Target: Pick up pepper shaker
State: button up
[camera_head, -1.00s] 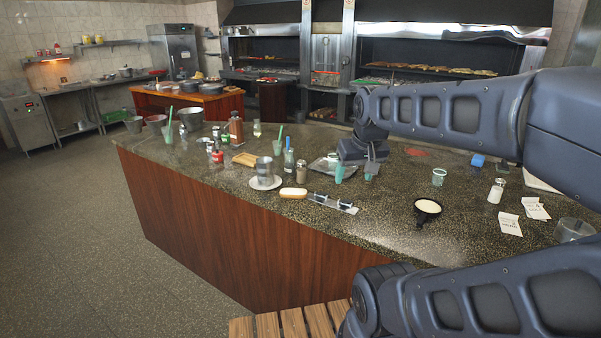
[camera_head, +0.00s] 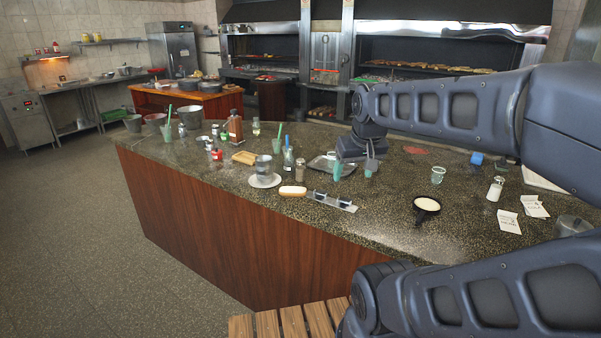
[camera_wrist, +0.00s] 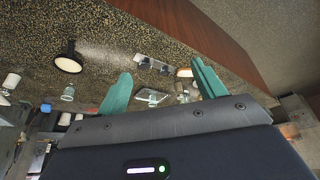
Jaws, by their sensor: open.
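A small shaker with dark brown contents and a silver cap (camera_head: 300,170), which looks like the pepper shaker, stands upright on the speckled counter (camera_head: 385,215), behind the bread-like piece. My gripper (camera_head: 354,169) points down over the counter, to the right of the shaker and apart from it. Its two teal fingers are spread with nothing held between them. In the wrist view the open fingers (camera_wrist: 162,70) also show. The shaker is too small and crowded to make out surely there.
A white-filled shaker (camera_head: 496,189) stands at the right. A blue-topped bottle (camera_head: 288,160) stands close left of the dark shaker.

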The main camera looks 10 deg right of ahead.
jog(key=w+r+n+h, duration=0.15)
jog(key=w+n, duration=0.55)
jog(key=w, duration=0.7)
jog(key=n+g+h, duration=0.2)
jog(key=n, duration=1.7)
send_over(302, 167)
jog(key=a, duration=0.2)
notch_tip(302, 167, down, 15)
jog(key=shift+a+f+t, duration=0.3)
jog(key=shift+f, duration=0.05)
jog(key=x, duration=1)
jog(key=shift+f, duration=0.25)
jog(key=shift+c, duration=0.4)
jog(key=c, duration=1.1)
